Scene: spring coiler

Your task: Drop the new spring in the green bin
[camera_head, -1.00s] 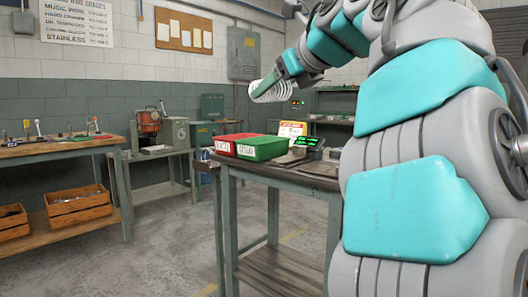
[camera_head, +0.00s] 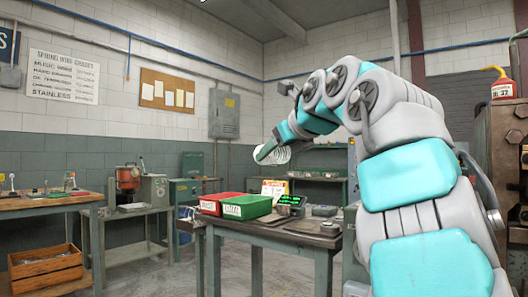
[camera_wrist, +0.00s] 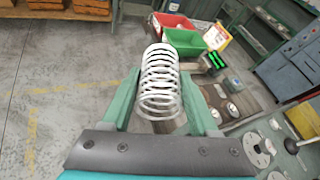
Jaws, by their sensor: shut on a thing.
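A light metal coil spring (camera_wrist: 160,85) is held between the green fingers of my gripper (camera_wrist: 160,100) in the wrist view. In the head view the spring (camera_head: 272,154) shows at the end of my raised arm, above the bench. The green bin (camera_head: 246,207) stands on the bench beside a red bin (camera_head: 220,201), below the spring. In the wrist view the green bin (camera_wrist: 184,41) lies beyond the spring's far end, apart from it. The inside of the green bin looks empty.
A green-lit display (camera_head: 290,201) and a small sign (camera_head: 274,188) stand right of the bins. The bench (camera_head: 262,236) also carries several round metal parts (camera_wrist: 233,110). A side table (camera_head: 40,203) with small tools is at the left. The floor between is clear.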

